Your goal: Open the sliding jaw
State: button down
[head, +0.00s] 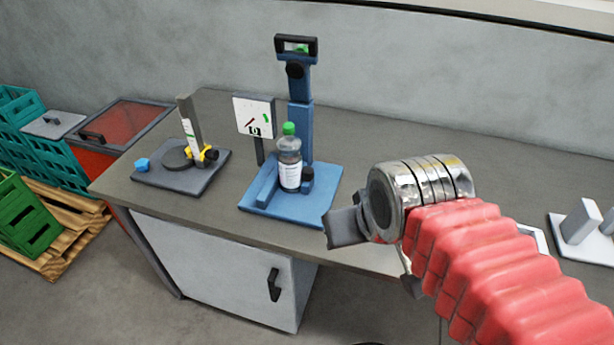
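A blue stand (328,200) on the worktop has a flat base and a tall column with a dark-framed head. A clear bottle with a green cap and white label (289,170) stands upright on it. A low blue block (268,184) lies left of the bottle, and a dark knob (307,176) is just right of it. Which part is the sliding jaw, I cannot tell for sure. My gripper (346,228) is in front and to the right of the stand, apart from it. One grey finger shows clearly; the metal wrist hides much of the rest.
A dark grey plate (180,180) with a grey post, black disc, yellow part and blue knob sits left. A white dial panel (254,115) stands behind the bottle. White blocks (578,222) are at the right. A cabinet (225,265) is below; crates (30,220) are far left.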

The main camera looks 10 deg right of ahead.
aim_at(308, 171)
jog(key=u, duration=1.25)
jog(key=i, duration=0.35)
jog(key=z, duration=0.15)
